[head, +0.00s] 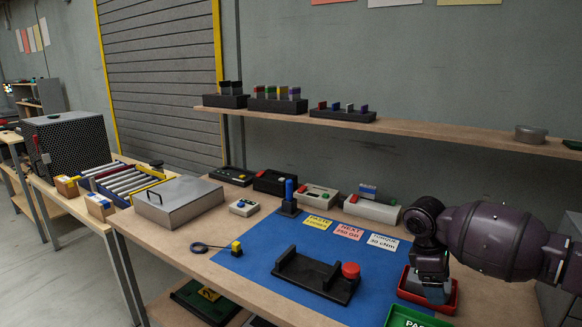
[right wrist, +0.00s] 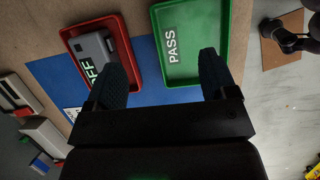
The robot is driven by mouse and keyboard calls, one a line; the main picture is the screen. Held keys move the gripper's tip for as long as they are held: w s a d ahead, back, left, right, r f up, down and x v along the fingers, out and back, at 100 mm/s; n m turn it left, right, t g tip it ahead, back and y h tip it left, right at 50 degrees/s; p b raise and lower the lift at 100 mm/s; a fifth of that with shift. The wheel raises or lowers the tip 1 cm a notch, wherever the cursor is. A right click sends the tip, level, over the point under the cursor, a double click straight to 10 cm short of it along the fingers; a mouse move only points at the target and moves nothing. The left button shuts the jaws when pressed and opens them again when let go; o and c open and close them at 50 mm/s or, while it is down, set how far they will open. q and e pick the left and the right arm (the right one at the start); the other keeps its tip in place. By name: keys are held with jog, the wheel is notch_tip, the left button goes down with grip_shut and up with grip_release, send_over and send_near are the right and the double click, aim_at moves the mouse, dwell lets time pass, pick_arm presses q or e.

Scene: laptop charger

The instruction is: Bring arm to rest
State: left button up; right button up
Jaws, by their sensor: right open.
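My right gripper (head: 432,284) hangs over the red tray (head: 452,306) at the right of the bench, with its arm coming in from the right. In the right wrist view the gripper (right wrist: 160,76) has its two dark fingers wide apart with nothing between them. A grey device (right wrist: 93,46) with a green-lit "OFF" label lies in the red tray (right wrist: 84,27), partly hidden by one finger. The green tray (right wrist: 203,14) marked PASS is beside it and looks empty. My left gripper is not in view.
A blue mat (head: 254,262) holds a black fixture (head: 310,273) with a red knob. A blue-topped post (head: 289,196) and label cards stand behind it. A grey metal box (head: 178,201) is at left. A wooden shelf (head: 430,129) runs above the bench's back.

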jog(key=w+a+r+t+y, duration=0.3)
jog(key=w+a+t, duration=0.5)
jog(key=w+a, duration=0.15)
jog(key=s+a+f+t+y, duration=0.3)
jog(key=s+a+t+y, duration=0.3)
jog(key=a, duration=0.5)
pick_arm(q)
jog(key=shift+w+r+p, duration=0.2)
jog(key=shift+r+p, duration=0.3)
jog(key=shift+p, duration=0.1)
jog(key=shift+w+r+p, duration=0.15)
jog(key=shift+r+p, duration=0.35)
jog(key=shift+p, duration=0.1)
pick_arm(e)
jog(key=s+d+f+m+h, duration=0.1)
jog(key=s+d+f+m, duration=0.2)
jog(key=s, duration=0.9)
jog(key=s+d+f+m+h, duration=0.2)
jog(key=s+d+f+m, duration=0.1)
jog(key=s+d+f, duration=0.4)
jog(key=s+d+f+m+g+h, duration=0.1)
jog(key=s+d+f+m, duration=0.3)
jog(key=s+f, duration=0.6)
jog(key=s+d+h, duration=0.1)
jog(key=s, duration=0.6)
jog(key=shift+s+d, duration=0.2)
jog(key=shift+s, duration=0.2)
